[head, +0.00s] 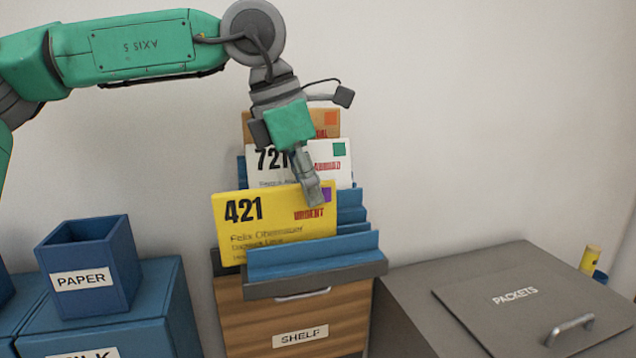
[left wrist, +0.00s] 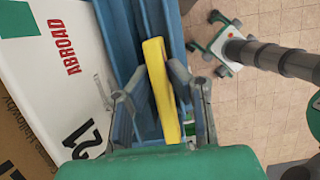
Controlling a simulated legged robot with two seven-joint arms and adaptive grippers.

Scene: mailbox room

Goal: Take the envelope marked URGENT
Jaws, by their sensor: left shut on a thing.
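The yellow envelope (head: 270,235) reads 421 and URGENT in red, with a purple stamp at its upper right corner. It stands upright and slightly tilted in the head view, its lower right part hidden behind the front blue divider. My left gripper (head: 315,196) comes down from above and is shut on its top edge near the URGENT mark. In the left wrist view the yellow envelope (left wrist: 161,90) shows edge-on between the fingers of my left gripper (left wrist: 158,78). My right gripper is not in view.
Behind it stand a white ABROAD envelope (head: 335,165) and an orange-brown one (head: 327,122). The blue rack (head: 320,262) sits on a wooden SHELF cabinet (head: 255,320). A blue PAPER bin (head: 110,285) is at left; a grey PACKETS lid (head: 490,310) with a handle is at right.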

